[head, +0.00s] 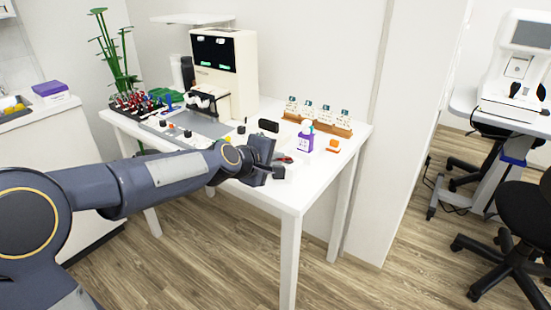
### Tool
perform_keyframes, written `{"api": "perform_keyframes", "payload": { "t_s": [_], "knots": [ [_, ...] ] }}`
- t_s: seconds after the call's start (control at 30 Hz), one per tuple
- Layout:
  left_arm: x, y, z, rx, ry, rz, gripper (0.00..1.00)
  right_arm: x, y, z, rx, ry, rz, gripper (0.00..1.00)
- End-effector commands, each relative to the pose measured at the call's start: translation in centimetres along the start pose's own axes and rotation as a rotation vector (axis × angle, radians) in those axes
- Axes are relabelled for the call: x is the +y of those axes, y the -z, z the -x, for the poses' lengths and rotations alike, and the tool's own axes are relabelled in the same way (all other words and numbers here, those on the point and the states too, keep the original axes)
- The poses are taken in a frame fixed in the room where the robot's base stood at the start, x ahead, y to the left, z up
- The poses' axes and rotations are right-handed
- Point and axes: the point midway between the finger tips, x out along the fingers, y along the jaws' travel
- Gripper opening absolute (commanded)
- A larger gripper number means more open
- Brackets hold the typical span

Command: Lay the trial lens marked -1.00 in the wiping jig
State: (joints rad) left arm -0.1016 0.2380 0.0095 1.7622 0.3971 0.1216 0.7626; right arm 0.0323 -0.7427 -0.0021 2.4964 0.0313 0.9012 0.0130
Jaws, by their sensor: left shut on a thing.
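My left gripper (272,161) is over the front part of the white table (310,180), and its wrist hides part of the tabletop. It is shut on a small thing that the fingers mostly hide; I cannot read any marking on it. A small red and grey item (285,159) shows just beyond the fingers; I cannot tell whether it is held or lies on the table. Several trial lenses with red and dark handles (130,103) stand in a rack at the table's left. I cannot make out which one is marked -1.00, nor pick out the wiping jig. My right gripper is out of view.
A cream instrument with a dark screen (224,70) stands at the back, with a grey mat (200,124) before it. A purple and white bottle (305,137), an orange item (333,146), a black block (268,125) and a wooden rack of bottles (335,129) stand right. The front right corner is clear.

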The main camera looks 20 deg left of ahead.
Motion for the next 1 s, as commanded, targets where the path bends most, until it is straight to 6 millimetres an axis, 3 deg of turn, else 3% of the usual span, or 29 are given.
{"api": "perform_keyframes", "payload": {
  "t_s": [0.83,0.87,1.0],
  "knots": [
    [-0.38,0.00,-0.18,0.000,0.000,-0.001,0.00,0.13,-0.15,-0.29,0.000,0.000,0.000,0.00],
    [-0.38,0.00,-0.18,0.000,0.000,-0.001,0.09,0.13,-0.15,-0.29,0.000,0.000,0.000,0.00],
    [-0.37,0.00,-0.18,0.000,0.000,-0.001,0.28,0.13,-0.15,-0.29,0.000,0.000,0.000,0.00]
  ]
}}
